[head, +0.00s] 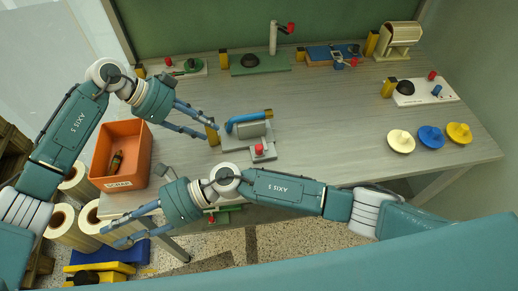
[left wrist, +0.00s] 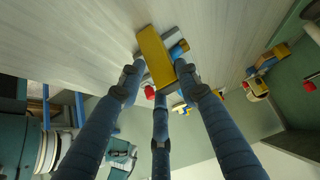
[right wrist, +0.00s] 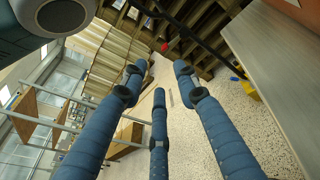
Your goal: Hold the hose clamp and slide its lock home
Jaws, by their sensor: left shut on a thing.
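The fixture that looks like the hose clamp stands mid-table, with a blue tube (head: 246,118), a grey upright plate (head: 252,133) and a red knob (head: 259,149). A yellow block (head: 212,135) stands at its left side. My left gripper (head: 207,131) is shut on this yellow block; in the left wrist view the fingers close around the yellow block (left wrist: 157,57), with the red knob (left wrist: 149,92) and blue tube (left wrist: 180,48) partly hidden behind. My right gripper (head: 111,236) is open and empty, off the table's front edge; its spread fingers (right wrist: 159,76) show over the floor.
An orange bin (head: 122,155) with a small dark item inside stands at the table's left. Other fixtures line the back, and a white-based one (head: 425,91) is at the right. White, blue and yellow discs (head: 431,136) lie at the right.

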